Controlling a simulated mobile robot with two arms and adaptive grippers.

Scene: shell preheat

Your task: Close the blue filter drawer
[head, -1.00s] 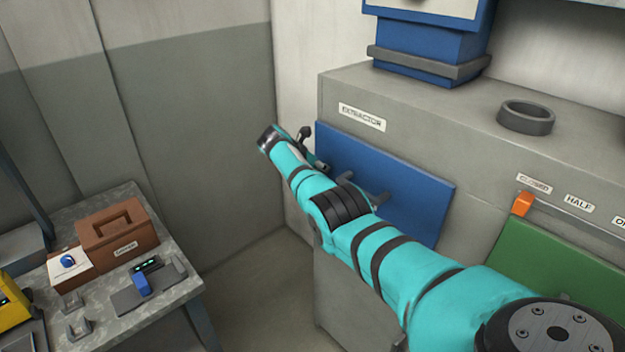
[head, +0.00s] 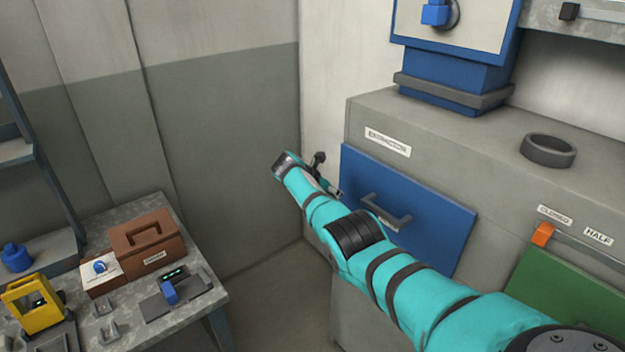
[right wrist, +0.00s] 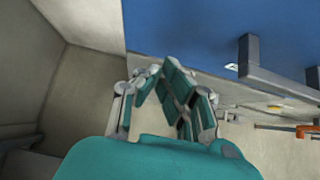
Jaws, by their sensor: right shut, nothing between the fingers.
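The blue drawer front (head: 440,218) is on the grey cabinet below the "EXTRACTOR" label. Its grey bar handle (head: 388,212) shows just above my right arm. I cannot tell how far the drawer stands out from the cabinet. My right gripper (head: 329,182) is at the left edge of the blue front, left of the handle. In the right wrist view its fingers (right wrist: 161,76) are shut and empty, beside the blue front (right wrist: 195,32), with the handle (right wrist: 262,72) to the right. My arm hides the drawer's lower left part. My left gripper is out of view.
The grey cabinet (head: 450,140) carries a dark ring (head: 548,150) and a blue-based unit (head: 455,75). A green panel (head: 570,290) with an orange-tipped lever (head: 542,234) is at right. A side table holds a brown box (head: 148,243) and a yellow device (head: 35,303). Floor between is clear.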

